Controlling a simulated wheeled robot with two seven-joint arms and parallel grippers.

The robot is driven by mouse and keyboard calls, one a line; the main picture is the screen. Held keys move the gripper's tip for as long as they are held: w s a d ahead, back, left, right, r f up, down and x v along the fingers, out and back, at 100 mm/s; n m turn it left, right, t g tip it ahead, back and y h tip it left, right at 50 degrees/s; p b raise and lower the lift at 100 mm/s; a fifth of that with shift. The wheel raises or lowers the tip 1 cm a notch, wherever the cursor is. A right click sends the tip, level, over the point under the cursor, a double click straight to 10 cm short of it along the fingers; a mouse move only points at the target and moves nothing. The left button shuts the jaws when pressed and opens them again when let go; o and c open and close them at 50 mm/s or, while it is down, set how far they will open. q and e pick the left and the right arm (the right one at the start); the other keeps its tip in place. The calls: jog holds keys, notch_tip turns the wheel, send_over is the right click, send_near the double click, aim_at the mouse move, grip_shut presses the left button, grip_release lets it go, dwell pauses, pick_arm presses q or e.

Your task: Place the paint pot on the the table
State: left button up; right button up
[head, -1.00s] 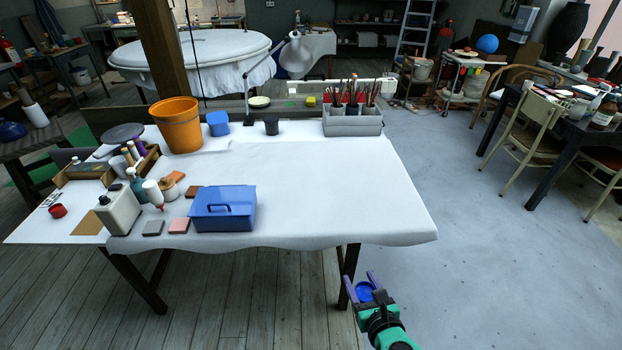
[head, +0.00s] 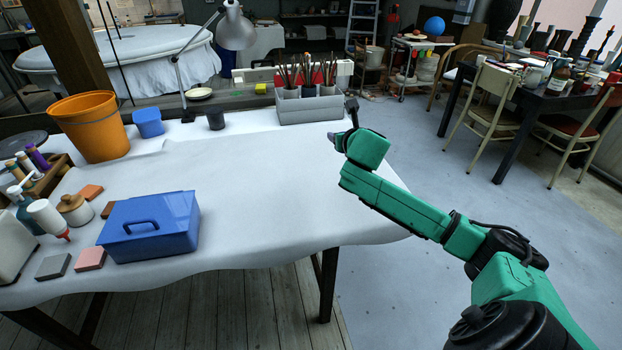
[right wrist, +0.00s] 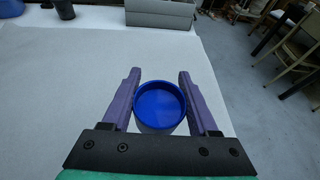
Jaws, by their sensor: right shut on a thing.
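The paint pot (right wrist: 160,104) is a small round pot with a bright blue top, seen from above in the right wrist view. It sits between the two purple fingers of my right gripper (right wrist: 158,90), which is shut on it. The table (head: 265,185) has a white cloth, which also fills much of the right wrist view (right wrist: 60,100). In the head view my right gripper (head: 332,138) is over the table's right part, mostly hidden by my arm, and the pot is hidden there. I cannot tell whether the pot touches the cloth. My left gripper is not in view.
A grey brush holder (head: 310,108) stands at the table's back edge, with a dark cup (head: 215,118) and a blue container (head: 148,123) to its left. An orange bucket (head: 92,128) and a blue toolbox (head: 150,228) stand further left. The middle and right of the table are bare.

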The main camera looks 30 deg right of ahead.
aim_at(338, 187)
notch_tip(338, 187, down, 16)
jog(key=b, duration=0.3)
jog(key=o, duration=1.4)
jog(key=shift+f, duration=0.1)
jog(key=shift+s+a+r, duration=0.15)
jog(key=shift+s+r, duration=0.1)
jog(key=shift+r, duration=0.05)
jog(key=p+v, duration=0.2)
jog(key=v, duration=0.9)
jog(key=shift+s+r, duration=0.15)
jog(key=shift+s, duration=0.05)
